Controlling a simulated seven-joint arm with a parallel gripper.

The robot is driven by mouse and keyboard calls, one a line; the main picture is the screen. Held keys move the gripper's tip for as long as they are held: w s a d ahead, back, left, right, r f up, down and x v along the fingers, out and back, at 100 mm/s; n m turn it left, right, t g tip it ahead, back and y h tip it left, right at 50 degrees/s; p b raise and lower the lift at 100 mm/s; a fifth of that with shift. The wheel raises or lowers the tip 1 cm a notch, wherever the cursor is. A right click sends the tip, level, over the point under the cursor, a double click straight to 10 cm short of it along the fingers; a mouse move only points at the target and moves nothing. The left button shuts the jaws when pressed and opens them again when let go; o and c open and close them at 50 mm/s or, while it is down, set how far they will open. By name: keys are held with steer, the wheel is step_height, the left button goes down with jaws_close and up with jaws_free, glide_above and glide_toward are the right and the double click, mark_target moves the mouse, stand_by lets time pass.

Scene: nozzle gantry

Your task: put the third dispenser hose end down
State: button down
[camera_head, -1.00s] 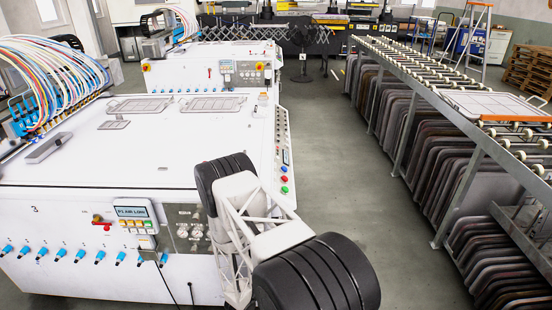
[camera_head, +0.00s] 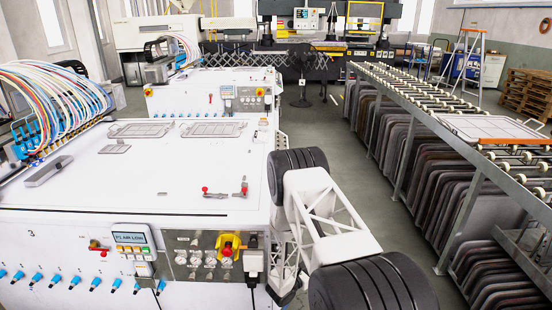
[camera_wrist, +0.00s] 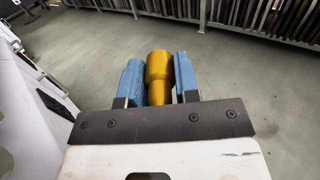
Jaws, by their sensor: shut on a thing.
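My gripper (camera_wrist: 157,60) is shut on a gold-yellow, stepped cylindrical fitting (camera_wrist: 159,68), with one blue finger on each side of it. The fitting looks like a hose end; no hose shows on it and I cannot read a number. In the wrist view it is held over the grey floor, with a white machine side to the left. In the head view my arm reaches beside the machine's right front corner, and the gripper and fitting are hidden or out of view there.
The white machine (camera_head: 150,185) marked 3 fills the left. Its front has a display panel (camera_head: 132,238), gauges, a yellow-and-red knob (camera_head: 228,247) and a row of blue fittings. Red-handled valves (camera_head: 226,193) are on top. A roller rack (camera_head: 440,110) stands right, with open floor (camera_head: 335,125) between.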

steer(key=w+d+r, duration=0.5)
steer(key=d+r, duration=0.2)
steer(key=d, duration=0.2)
steer(key=shift+w+d, duration=0.15)
steer(key=shift+w, duration=0.1)
steer(key=shift+r, duration=0.2)
steer(key=w+a+r+n+t+y, duration=0.2)
steer(key=a+r+n+t+y, duration=0.1)
steer(key=r, duration=0.7)
steer(key=w+a+r+n+t+y, duration=0.2)
steer(key=r+y, duration=0.4)
steer(key=r, duration=0.4)
steer(key=shift+a+n+t, duration=0.6)
steer(key=shift+a+n, duration=0.4)
steer(key=shift+r, duration=0.1)
stand_by(3.2)
